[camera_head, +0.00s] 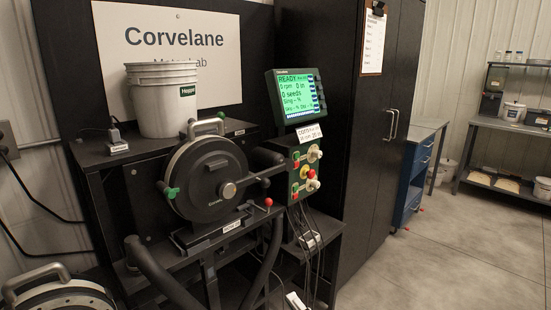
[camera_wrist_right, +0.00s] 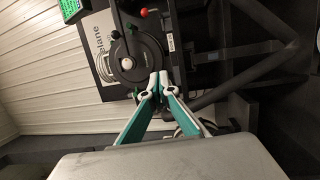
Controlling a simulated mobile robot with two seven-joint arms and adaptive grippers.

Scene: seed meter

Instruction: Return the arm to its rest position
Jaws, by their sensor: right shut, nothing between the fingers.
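My right gripper (camera_wrist_right: 159,80) shows in the right wrist view, its two teal and white fingers meeting at the tips. It is shut and empty, and points toward the seed meter stand from a distance. The round dark seed meter (camera_head: 208,180) is mounted on the stand in the head view and also shows in the right wrist view (camera_wrist_right: 128,62), turned on its side. I cannot make out my right gripper surely in the head view. My left gripper is in neither view.
A white bucket (camera_head: 162,100) stands on the stand's top. A lit screen (camera_head: 297,95) sits above a control box (camera_head: 305,174) with knobs and hanging cables. A second round disc unit (camera_head: 62,293) is at bottom left. The floor (camera_head: 440,260) at right is clear.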

